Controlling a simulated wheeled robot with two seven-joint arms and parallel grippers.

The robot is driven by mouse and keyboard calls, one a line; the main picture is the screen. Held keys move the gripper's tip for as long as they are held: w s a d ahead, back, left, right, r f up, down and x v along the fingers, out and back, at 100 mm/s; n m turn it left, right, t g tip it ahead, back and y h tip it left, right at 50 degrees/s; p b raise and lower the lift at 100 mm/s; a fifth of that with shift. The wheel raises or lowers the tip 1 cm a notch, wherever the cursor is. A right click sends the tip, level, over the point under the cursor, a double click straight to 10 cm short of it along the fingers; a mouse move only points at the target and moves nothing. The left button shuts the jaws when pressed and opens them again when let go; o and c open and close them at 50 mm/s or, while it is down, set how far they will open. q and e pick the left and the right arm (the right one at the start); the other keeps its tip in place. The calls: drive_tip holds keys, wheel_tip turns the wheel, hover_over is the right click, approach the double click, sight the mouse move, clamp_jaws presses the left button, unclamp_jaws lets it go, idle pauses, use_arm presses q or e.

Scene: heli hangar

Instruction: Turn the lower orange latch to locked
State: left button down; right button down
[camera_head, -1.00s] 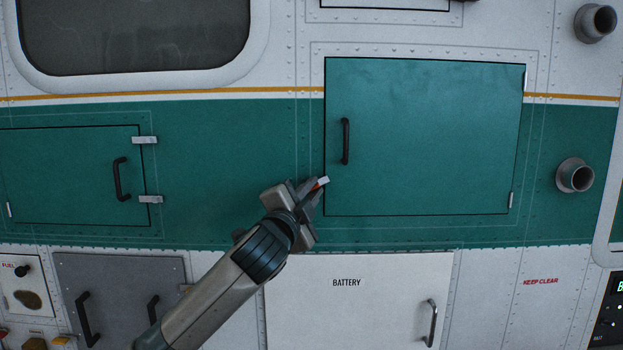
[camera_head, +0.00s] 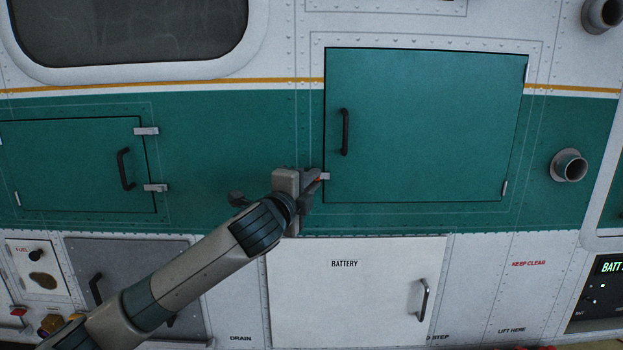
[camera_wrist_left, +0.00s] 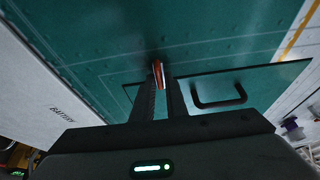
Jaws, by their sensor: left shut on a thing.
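The lower orange latch (camera_head: 326,177) is at the lower left edge of the large green door (camera_head: 430,120). Its pale end lies roughly level across the door's edge; most of the rest is hidden by the fingers. My left gripper (camera_head: 316,179) is shut on this latch, its arm coming up from the lower left. In the left wrist view, the orange edge of the latch (camera_wrist_left: 158,72) shows between the two dark fingertips. The door lies closed in its frame. My right gripper is not in view.
A black handle (camera_head: 345,132) stands out from the large door just above the latch. A smaller green door (camera_head: 75,170) with two pale latches is at left. A white battery panel (camera_head: 355,300) with a handle (camera_head: 423,300) lies below. Pipe stubs (camera_head: 569,166) project at right.

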use_arm(q)
drive_tip(key=shift+f, duration=0.1)
drive_tip(key=c, duration=1.9)
unclamp_jaws()
drive_tip(key=shift+s, duration=0.1)
drive_tip(key=b+v, duration=0.6)
drive_tip(key=v, duration=1.1)
drive_tip(key=shift+s, duration=0.15)
